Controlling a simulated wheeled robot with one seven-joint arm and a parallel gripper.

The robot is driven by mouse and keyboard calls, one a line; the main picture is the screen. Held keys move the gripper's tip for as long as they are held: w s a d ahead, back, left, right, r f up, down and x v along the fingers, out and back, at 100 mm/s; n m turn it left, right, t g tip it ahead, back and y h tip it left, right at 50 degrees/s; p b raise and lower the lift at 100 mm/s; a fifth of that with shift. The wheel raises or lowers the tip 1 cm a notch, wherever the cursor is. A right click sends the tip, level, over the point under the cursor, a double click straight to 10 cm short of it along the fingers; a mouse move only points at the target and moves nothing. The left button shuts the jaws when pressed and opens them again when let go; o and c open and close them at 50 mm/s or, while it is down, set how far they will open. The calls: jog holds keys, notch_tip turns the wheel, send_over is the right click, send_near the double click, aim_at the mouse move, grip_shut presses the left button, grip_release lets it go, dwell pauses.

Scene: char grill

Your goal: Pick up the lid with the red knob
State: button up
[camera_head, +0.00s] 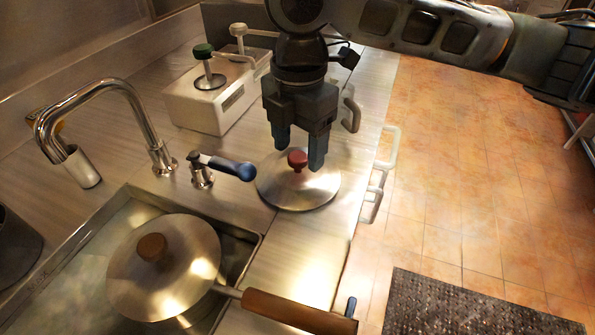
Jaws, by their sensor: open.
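A round metal lid (297,192) with a red knob (297,158) lies on the steel counter, right of the sink. My gripper (300,155) hangs pointing down over the lid, its two dark fingers apart. The red knob shows between the fingertips, and the gripper looks empty. From this one view I cannot tell whether the fingers are level with the knob or still above it. Part of the lid's far edge is hidden behind the gripper.
A blue-handled tap lever (232,168) stands close left of the lid. A lidded pan (165,290) with a wooden handle (298,312) sits over the sink. A faucet (95,90) and a white pump dispenser box (210,100) stand behind. The counter's right edge drops to tiled floor.

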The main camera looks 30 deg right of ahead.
aim_at(284, 178)
jog(key=shift+f, duration=1.35)
jog(key=shift+c, duration=0.3)
jog(key=c, duration=1.1)
jog(key=shift+r, duration=0.1)
